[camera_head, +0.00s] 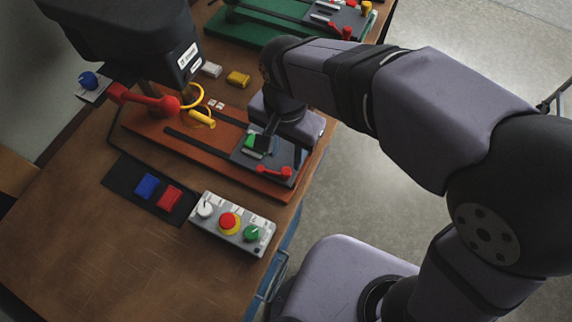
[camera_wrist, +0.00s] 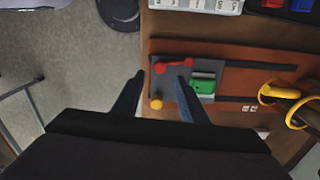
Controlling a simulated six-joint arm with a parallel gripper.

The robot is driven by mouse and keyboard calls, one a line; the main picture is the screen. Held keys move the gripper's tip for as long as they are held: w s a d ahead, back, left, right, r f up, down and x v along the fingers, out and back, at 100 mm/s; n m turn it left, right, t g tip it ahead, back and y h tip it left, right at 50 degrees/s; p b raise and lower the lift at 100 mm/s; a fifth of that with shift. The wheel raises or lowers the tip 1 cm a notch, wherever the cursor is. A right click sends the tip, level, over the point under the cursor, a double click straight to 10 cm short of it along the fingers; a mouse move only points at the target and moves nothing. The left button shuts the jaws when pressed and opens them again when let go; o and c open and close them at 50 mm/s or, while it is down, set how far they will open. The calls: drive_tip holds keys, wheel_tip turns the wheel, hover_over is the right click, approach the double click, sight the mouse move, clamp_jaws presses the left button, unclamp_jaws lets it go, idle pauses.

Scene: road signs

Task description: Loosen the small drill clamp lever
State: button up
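A red clamp lever (camera_head: 272,172) lies on the near side of a dark grey clamp (camera_head: 288,158) on an orange drill base plate (camera_head: 180,146). The wrist view shows the lever (camera_wrist: 174,66) with a ball at each end. A green block (camera_head: 250,141) sits in the clamp; it also shows in the wrist view (camera_wrist: 203,86). My gripper (camera_wrist: 160,76) is open and empty above the clamp, its fingers spread on either side of the lever's left end in that view. I cannot tell its height or any contact. In the head view my wrist hides part of the clamp.
A dark drill head with a red handle (camera_head: 145,99) stands left of the clamp. A control box (camera_head: 232,222) with buttons and blue and red switches (camera_head: 158,190) are in front. A second, green base plate (camera_head: 265,28) with its own red-levered clamp is behind. Yellow and grey blocks lie between.

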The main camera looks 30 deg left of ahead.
sight(286, 171)
drive_tip(key=shift+f+p, duration=0.8)
drive_tip(key=shift+f, duration=2.75)
clamp_jaws()
